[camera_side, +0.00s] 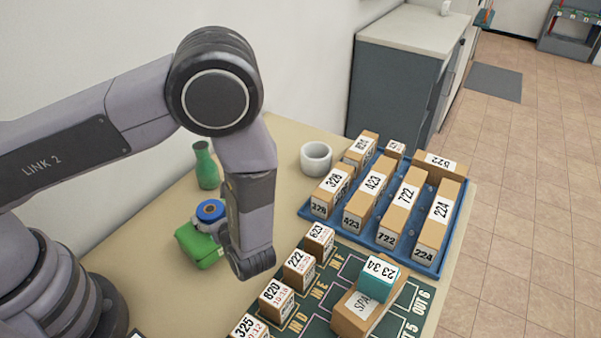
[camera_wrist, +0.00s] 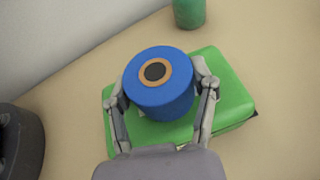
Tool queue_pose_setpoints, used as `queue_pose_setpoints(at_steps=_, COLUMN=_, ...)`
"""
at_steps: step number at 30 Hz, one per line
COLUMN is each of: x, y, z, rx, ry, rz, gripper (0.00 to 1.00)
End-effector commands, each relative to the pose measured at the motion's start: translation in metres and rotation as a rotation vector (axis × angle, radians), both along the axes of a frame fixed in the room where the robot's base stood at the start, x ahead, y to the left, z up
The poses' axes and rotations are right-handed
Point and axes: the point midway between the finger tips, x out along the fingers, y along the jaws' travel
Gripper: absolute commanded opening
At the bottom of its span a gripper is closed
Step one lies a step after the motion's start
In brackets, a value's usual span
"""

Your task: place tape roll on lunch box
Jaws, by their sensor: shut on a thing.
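The tape roll (camera_wrist: 160,98) is blue with a brown core and a dark hole. In the wrist view it lies flat side up between my two fingers, over the green lunch box (camera_wrist: 235,85). My gripper (camera_wrist: 163,95) is shut on the tape roll, one finger at each side. In the side view the tape roll (camera_side: 211,211) shows above the lunch box (camera_side: 198,248), partly behind my gripper (camera_side: 222,222). Whether the roll touches the lid or hovers just above it, I cannot tell.
A green bottle (camera_side: 206,165) stands behind the lunch box. A white cup-like ring (camera_side: 316,158) stands farther right. A blue tray (camera_side: 435,262) holds several numbered boxes. A dark green board (camera_side: 335,266) with small numbered boxes lies in front. Bare table shows left of the lunch box.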

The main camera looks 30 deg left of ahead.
Motion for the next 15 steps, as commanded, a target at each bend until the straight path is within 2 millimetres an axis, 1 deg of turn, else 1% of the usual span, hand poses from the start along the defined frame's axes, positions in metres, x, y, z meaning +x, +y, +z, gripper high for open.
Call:
queue_pose_setpoints(at_steps=5, x=0.0, y=0.0001, z=-0.0021, rx=0.0, ry=0.001, rz=0.0, gripper=0.21)
queue_pose_setpoints(at_steps=6, x=0.0, y=0.0, z=-0.0028, rx=0.0, ry=0.001, rz=0.0, gripper=0.59)
queue_pose_setpoints(at_steps=12, x=0.0001, y=0.0, z=-0.0024, rx=0.0, ry=0.001, rz=0.0, gripper=0.84)
queue_pose_setpoints(at_steps=15, x=0.0001, y=0.0, z=-0.0024, rx=0.0, ry=0.001, rz=0.0, gripper=0.84)
